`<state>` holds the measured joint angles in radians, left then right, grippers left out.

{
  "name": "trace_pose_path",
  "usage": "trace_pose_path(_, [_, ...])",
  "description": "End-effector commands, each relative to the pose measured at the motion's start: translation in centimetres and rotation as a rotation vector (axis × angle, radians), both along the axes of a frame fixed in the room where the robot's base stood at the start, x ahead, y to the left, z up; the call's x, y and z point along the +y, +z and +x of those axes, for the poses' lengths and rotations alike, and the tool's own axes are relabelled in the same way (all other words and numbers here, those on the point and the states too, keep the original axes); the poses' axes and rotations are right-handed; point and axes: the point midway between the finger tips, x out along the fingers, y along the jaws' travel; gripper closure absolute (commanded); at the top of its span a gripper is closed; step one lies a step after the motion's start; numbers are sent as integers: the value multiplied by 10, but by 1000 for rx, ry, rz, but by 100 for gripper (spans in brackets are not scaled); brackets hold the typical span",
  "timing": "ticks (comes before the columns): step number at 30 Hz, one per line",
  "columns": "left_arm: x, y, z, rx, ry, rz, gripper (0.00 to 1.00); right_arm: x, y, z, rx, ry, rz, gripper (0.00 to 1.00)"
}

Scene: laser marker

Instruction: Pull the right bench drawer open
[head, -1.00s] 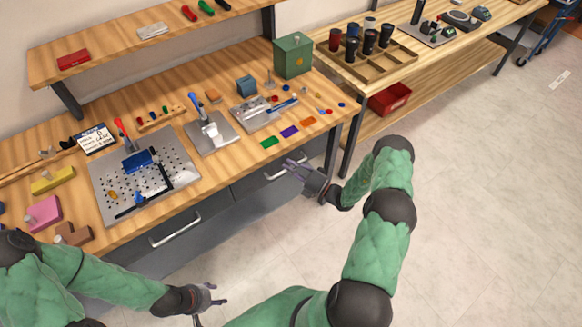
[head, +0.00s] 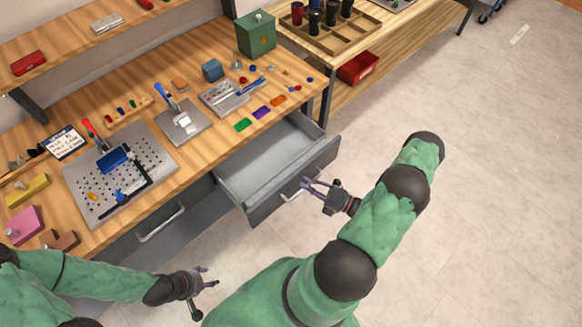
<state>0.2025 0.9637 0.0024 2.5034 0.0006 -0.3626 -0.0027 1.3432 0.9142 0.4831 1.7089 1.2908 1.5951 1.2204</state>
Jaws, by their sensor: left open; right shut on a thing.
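The right bench drawer (head: 262,166) is pulled well out from under the bench top. Its grey tray shows and looks empty. My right gripper (head: 310,186) is at the front of this drawer, shut on its handle (head: 288,193). The fingers partly cover the handle. My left gripper (head: 208,279) is open and empty, in front of the bench and below the left drawer (head: 150,236), which is closed.
The wooden bench top (head: 205,152) holds a perforated plate (head: 95,185) with a blue clamp, small fixtures, coloured tags and a green box (head: 256,35). A second bench with a cup tray (head: 345,38) and a red bin (head: 358,67) stands right. Floor on the right is clear.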

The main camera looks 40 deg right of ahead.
Motion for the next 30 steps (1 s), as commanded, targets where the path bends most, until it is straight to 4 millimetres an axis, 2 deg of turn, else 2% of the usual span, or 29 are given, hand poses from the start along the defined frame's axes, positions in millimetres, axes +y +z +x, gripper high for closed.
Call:
trace_pose_path(1, [0, 0, 0, 0, 0, 0, 48, -3, -1, -14, 3, -9, -2, 100])
trace_pose_path(3, [0, 0, 0, 0, 0, 0, 48, -4, -1, -29, 2, -7, -2, 100])
trace_pose_path(10, [0, 0, 0, 0, 0, 0, 48, -7, -1, -62, 1, -4, -4, 100])
trace_pose_path(15, [0, 0, 0, 0, 0, 0, 48, -7, -1, -71, 0, -2, -4, 100])
trace_pose_path(26, [0, 0, 0, 0, 0, 0, 48, -7, -1, -72, 0, -1, -6, 100])
trace_pose_path(27, [0, 0, 0, 0, 0, 0, 48, -7, -1, -72, 0, -1, -6, 71])
trace_pose_path(29, [0, 0, 0, 0, 0, 0, 48, -7, -1, -72, 0, -1, -4, 56])
trace_pose_path(30, [0, 0, 0, 0, 0, 0, 48, -7, -1, -72, 0, -1, -4, 56])
